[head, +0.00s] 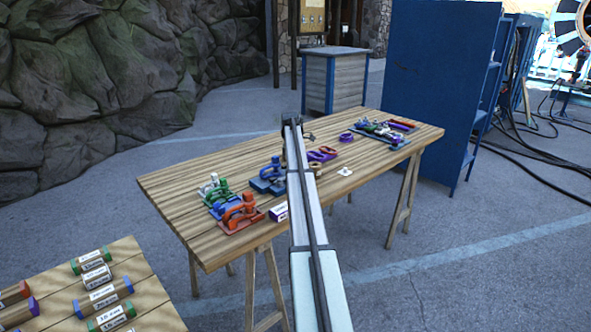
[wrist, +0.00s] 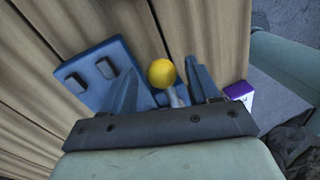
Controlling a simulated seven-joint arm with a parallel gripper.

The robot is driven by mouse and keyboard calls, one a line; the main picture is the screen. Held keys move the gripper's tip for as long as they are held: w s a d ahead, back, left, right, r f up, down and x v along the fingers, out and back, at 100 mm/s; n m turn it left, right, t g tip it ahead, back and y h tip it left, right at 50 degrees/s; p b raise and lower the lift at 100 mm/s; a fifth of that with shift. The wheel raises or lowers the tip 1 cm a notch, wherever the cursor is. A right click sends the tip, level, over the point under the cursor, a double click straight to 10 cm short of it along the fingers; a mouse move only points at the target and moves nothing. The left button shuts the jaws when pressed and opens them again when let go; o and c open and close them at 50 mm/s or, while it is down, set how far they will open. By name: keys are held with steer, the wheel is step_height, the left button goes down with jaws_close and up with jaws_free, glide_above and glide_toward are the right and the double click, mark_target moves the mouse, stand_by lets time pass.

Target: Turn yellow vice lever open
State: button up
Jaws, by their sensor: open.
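In the wrist view a yellow ball knob (wrist: 162,73) sits on a short grey stem, which runs down toward my gripper's dark bar. My gripper (wrist: 163,72) is open, with one blue-grey finger on each side of the knob. The knob appears apart from both fingers. A blue plate with two dark raised blocks (wrist: 88,72) lies on the table behind the left finger and looks like part of the vice. The rest of the vice is hidden by my gripper. In the head view a blue device (head: 268,180) stands left of my arm; no yellow knob shows there.
The wooden table (head: 180,180) holds red, green and white clamps (head: 240,212) at front left. A white and purple box (wrist: 239,91) lies right of my gripper. Purple rings (head: 322,153) and several tools (head: 385,130) lie farther right. Bare wood remains at back left.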

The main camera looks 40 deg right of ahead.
steer(key=shift+r, duration=0.15)
step_height(320, 180, up, 13)
steer(key=w, duration=0.2)
steer(key=shift+w+d+r, duration=0.15)
steer(key=shift+w+d, duration=0.1)
steer(key=shift+w, duration=0.05)
stand_by(0.5)
